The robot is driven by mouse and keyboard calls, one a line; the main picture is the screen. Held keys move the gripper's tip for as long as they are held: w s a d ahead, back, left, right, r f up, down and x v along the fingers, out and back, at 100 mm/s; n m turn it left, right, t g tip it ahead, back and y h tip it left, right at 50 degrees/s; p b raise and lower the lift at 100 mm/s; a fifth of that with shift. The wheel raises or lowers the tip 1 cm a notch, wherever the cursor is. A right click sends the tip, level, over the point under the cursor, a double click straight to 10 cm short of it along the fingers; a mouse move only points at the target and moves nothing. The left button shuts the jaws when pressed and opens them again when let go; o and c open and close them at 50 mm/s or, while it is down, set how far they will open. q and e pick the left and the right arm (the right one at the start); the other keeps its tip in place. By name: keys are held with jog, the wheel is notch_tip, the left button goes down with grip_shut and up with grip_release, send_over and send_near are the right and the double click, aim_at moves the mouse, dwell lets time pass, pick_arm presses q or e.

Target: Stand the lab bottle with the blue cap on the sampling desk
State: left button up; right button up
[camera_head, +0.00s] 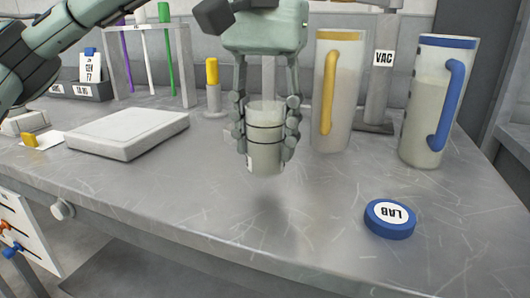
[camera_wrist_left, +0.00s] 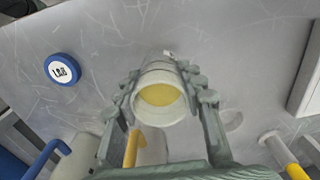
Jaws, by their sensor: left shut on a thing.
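My left gripper (camera_head: 266,135) is shut on a clear, grey-tinted lab bottle (camera_head: 265,158) with dark rings round it. The bottle is upright and held a little above the sampling desk (camera_head: 300,225), with a shadow below it. In the left wrist view the bottle (camera_wrist_left: 160,106) shows an open mouth and yellowish contents, between the fingers of my gripper (camera_wrist_left: 165,100). A blue cap (camera_head: 390,218) marked LAB lies flat on the desk to the right, apart from the bottle; it also shows in the left wrist view (camera_wrist_left: 62,69). My right gripper is not in view.
A yellow-handled jug (camera_head: 340,90) and a blue-handled jug (camera_head: 436,100) stand behind to the right. A post with a VAC sign (camera_head: 384,58), a yellow-topped holder (camera_head: 212,85), a tube rack (camera_head: 185,65) and a flat pale plate (camera_head: 130,132) are also there. The front middle desk is clear.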

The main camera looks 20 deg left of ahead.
pick_arm(q)
jog(key=shift+f, duration=1.2)
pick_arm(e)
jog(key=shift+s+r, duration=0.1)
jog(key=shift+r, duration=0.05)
pick_arm(q)
jog(key=shift+f, duration=0.1)
jog(key=o, duration=1.2)
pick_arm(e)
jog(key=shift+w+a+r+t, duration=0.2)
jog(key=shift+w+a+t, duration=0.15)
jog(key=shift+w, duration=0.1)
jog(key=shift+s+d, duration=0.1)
